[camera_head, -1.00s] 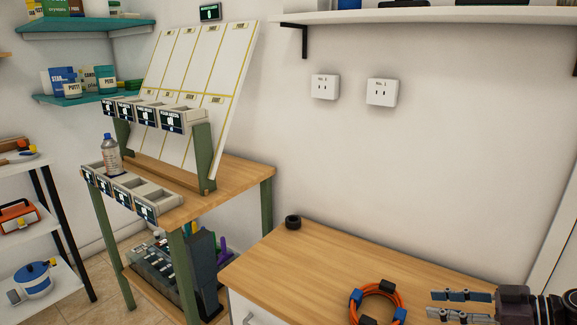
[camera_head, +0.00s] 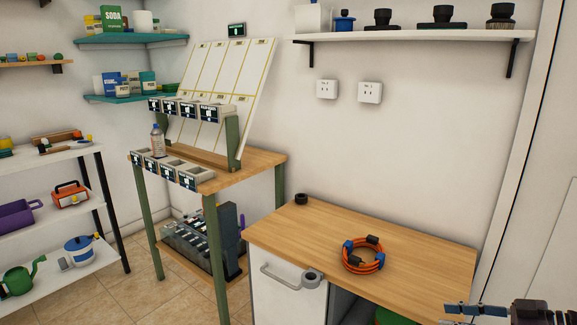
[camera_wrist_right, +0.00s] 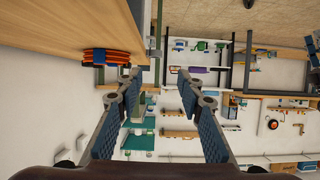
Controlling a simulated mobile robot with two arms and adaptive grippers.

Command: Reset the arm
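My right gripper (camera_head: 458,314) is at the bottom right of the head view, in front of the wooden worktop (camera_head: 330,225). In the right wrist view my right gripper (camera_wrist_right: 164,90) has its two fingers spread wide apart with nothing between them. An orange coil (camera_head: 351,265) with blue and black clips lies on the worktop, to the left of the gripper and apart from it. The coil also shows in the right wrist view (camera_wrist_right: 112,57). My left gripper is in neither view.
A small black ring (camera_head: 301,199) sits at the worktop's back left corner. A green-legged stand (camera_head: 280,215) with a spray bottle (camera_head: 157,142) and a tilted board (camera_head: 250,80) is further left. White shelves (camera_head: 60,215) stand at far left; a wall shelf (camera_head: 420,37) hangs above.

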